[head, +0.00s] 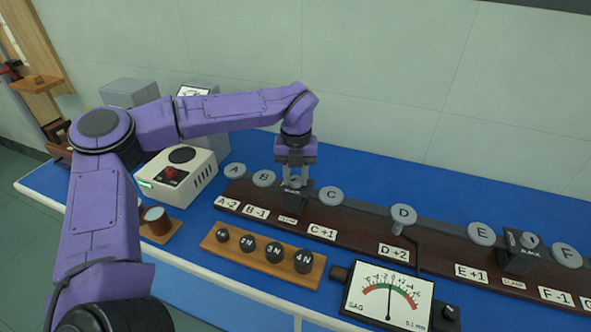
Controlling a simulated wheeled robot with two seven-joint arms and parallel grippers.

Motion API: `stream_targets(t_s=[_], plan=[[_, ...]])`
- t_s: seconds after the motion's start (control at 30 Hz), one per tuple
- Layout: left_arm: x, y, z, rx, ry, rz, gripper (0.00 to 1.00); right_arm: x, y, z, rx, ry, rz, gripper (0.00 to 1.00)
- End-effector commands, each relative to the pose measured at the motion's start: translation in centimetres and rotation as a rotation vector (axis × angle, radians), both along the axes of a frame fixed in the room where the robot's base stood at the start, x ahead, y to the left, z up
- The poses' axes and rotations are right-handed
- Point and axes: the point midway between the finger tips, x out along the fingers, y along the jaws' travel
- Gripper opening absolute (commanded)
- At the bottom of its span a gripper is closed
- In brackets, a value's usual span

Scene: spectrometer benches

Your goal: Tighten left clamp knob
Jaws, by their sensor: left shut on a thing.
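The left clamp (292,193) is a dark block on the long brown rail, between the discs B and C and above a small CLAMP label. My left gripper (295,176) points down over it and is shut on the clamp's knob, which the fingers mostly hide. A second clamp (520,254) stands on the rail between discs E and F, with a grey round knob (529,240) on top. My right gripper is not in view.
A wooden block (262,273) with several black weights stands in front of the rail. A SAG dial meter (388,297) sits at the front. A white hotplate-like box (197,176) stands left of the clamp. Several grey discs line the rail (350,232).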

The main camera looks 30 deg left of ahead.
Motion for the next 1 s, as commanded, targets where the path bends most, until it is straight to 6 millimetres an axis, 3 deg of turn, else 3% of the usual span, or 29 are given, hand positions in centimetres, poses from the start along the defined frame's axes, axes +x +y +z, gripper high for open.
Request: stream_targets(t_s=[0.6, 1.0], plan=[[0.0, 0.1, 0.4, -0.001, 0.001, -0.575, 0.03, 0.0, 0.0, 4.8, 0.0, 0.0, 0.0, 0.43], [0.0, 0.2, 0.3, 0.0, -0.001, -0.839, 0.03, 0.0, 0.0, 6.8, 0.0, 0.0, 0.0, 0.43]])
